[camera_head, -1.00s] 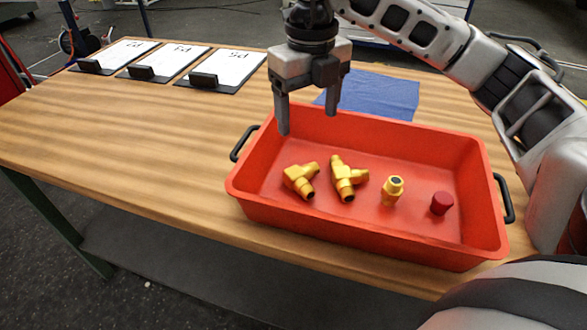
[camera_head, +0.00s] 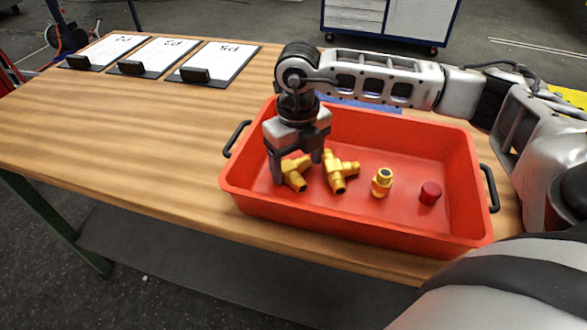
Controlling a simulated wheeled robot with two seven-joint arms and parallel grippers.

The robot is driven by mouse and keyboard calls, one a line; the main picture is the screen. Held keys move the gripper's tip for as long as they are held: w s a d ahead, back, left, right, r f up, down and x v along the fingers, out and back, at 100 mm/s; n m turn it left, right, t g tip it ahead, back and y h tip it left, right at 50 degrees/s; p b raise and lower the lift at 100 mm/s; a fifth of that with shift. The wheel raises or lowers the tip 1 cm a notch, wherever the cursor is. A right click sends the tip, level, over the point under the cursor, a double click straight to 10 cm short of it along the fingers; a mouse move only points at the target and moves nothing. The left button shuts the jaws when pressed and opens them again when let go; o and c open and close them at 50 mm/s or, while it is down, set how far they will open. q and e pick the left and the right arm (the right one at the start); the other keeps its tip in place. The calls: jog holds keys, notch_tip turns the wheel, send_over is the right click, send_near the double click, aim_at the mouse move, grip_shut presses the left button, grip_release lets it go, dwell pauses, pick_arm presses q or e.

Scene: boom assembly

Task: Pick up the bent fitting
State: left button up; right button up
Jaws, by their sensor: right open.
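A gold bent fitting (camera_head: 296,179) lies at the left end of the red tray, partly hidden by my right gripper. My right gripper (camera_head: 297,171) is open and points down, with one finger on each side of this fitting. I cannot tell whether the fingers touch it. Another gold, branched fitting (camera_head: 342,173) lies just right of the gripper. My left gripper is not in view.
The red tray (camera_head: 330,214) stands on a wooden table and also holds a short gold fitting (camera_head: 382,182) and a red cap (camera_head: 430,193). A blue mat (camera_head: 362,103) lies behind it. Several clipboards (camera_head: 218,62) lie at the back left. The left of the table is clear.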

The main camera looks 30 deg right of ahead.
jog(key=c, duration=0.9)
jog(key=shift+o, duration=0.2)
jog(key=shift+r, duration=0.1)
